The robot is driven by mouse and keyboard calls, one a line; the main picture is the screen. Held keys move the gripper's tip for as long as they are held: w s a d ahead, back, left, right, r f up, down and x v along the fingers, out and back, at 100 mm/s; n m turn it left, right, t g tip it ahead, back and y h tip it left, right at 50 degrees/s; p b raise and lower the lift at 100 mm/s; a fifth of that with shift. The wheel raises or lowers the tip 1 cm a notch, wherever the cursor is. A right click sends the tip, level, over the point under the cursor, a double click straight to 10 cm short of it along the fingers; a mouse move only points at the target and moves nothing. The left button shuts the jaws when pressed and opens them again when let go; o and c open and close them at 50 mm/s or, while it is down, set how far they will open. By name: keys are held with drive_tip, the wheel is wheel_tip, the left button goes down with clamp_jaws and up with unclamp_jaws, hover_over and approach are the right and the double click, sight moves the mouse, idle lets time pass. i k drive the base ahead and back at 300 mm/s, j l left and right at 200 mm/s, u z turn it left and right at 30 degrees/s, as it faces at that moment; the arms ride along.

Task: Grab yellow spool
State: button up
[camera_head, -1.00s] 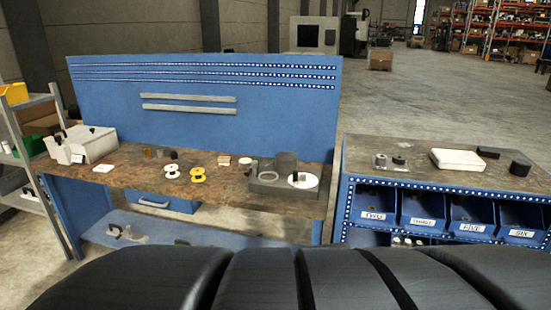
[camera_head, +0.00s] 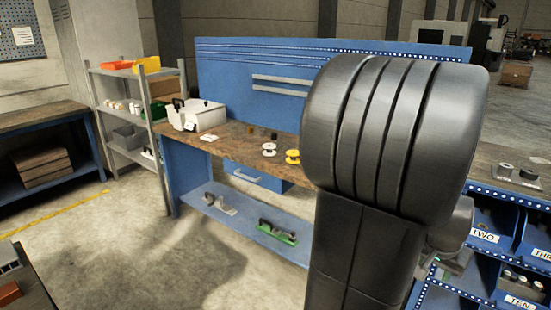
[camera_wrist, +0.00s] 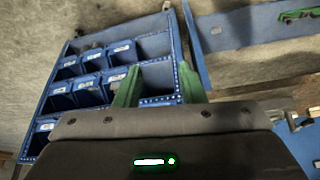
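The yellow spool (camera_head: 293,156) lies on the brown worktop (camera_head: 233,137) of the blue workbench in the head view, close to the left edge of my black arm. A white spool (camera_head: 269,149) sits just left of it. My gripper (camera_wrist: 159,67) shows in the wrist view as two green fingers spread apart, with nothing between them. It is away from the spool, which I do not see in the wrist view.
A white box (camera_head: 196,115) stands at the worktop's left end. A grey shelf rack (camera_head: 130,155) is left of the bench. The blue bin rack (camera_wrist: 165,75) lies ahead of my fingers. Open floor (camera_head: 200,260) lies before the bench.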

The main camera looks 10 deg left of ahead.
sight(293, 154)
drive_tip(key=i+u, duration=0.5)
drive_tip(key=i+l+u, duration=0.15)
drive_tip(key=i+u, duration=0.3)
drive_tip(key=i+l+u, duration=0.3)
drive_tip(key=i+u, duration=0.2)
drive_tip(key=i+l, duration=0.7)
drive_tip(key=l, duration=0.15)
